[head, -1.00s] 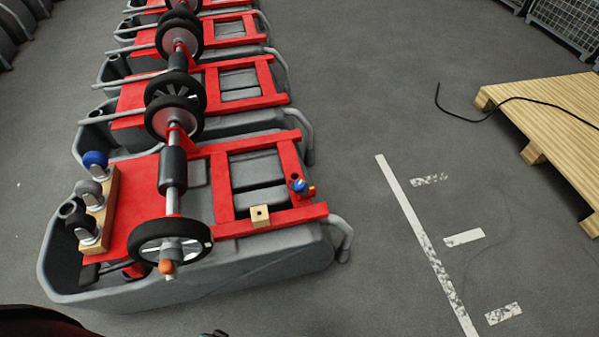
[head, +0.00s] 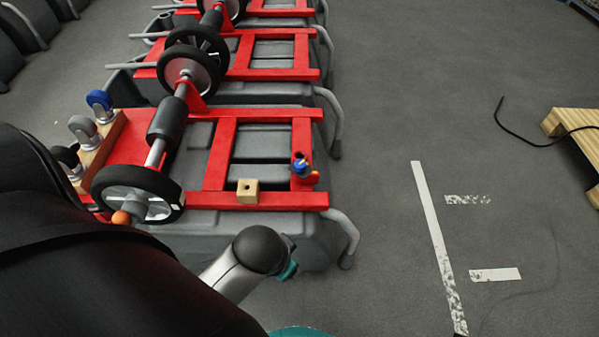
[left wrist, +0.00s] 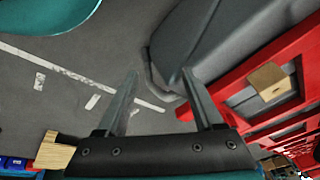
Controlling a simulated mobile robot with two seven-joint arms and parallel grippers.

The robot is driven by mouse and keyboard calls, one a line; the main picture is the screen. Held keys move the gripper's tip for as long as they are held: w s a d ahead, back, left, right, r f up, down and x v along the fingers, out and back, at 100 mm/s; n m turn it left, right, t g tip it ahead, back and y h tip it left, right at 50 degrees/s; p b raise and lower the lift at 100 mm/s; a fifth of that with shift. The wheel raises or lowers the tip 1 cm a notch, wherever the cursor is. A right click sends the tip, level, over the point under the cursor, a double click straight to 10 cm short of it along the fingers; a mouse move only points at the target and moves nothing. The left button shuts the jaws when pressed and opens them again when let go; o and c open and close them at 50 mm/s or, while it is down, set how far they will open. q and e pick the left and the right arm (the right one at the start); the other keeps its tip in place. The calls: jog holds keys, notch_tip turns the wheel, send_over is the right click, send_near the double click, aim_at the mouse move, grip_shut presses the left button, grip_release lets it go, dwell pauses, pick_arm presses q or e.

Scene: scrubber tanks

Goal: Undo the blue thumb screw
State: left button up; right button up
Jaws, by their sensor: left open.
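The blue thumb screw (head: 300,166) sits on the near right corner of the nearest red frame (head: 309,140) in the head view. A small yellow or orange part shows beside it. I cannot make the screw out in the left wrist view. My left gripper (left wrist: 160,72) shows there with its two fingers apart and nothing between them. It is over the floor beside the grey tank, apart from the red frame. In the head view my left arm comes in at the lower left, and its fingers are not seen. My right gripper is in neither view.
A wooden block with a hole (head: 248,191) sits on the red frame left of the screw. A black wheel (head: 137,194) and castors (head: 86,131) are further left. A grey bent handle (head: 343,234) sticks out at right. Open floor lies right, before a wooden pallet (head: 578,125).

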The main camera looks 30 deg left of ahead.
pick_arm(q)
jog(key=a+m+y+b, duration=0.1)
jog(key=a+m+y, duration=0.2)
jog(key=a+y, duration=0.15)
jog(key=m+t+y, duration=0.4)
jog(key=m+t, duration=0.8)
jog(key=m, duration=1.2)
send_near(300, 171)
jog(key=shift+y, duration=0.35)
jog(key=b+x, duration=0.4)
jog(key=x, duration=0.5)
jog(key=shift+w+f, duration=0.15)
jog(key=shift+w, duration=0.05)
jog(key=shift+b+x, duration=0.4)
jog(key=shift+x, duration=0.8)
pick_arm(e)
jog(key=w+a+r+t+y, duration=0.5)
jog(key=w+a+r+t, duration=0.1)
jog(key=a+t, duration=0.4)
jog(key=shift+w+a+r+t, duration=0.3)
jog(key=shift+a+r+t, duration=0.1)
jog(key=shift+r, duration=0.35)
pick_arm(q)
jog(key=shift+c, duration=0.2)
grip_shut()
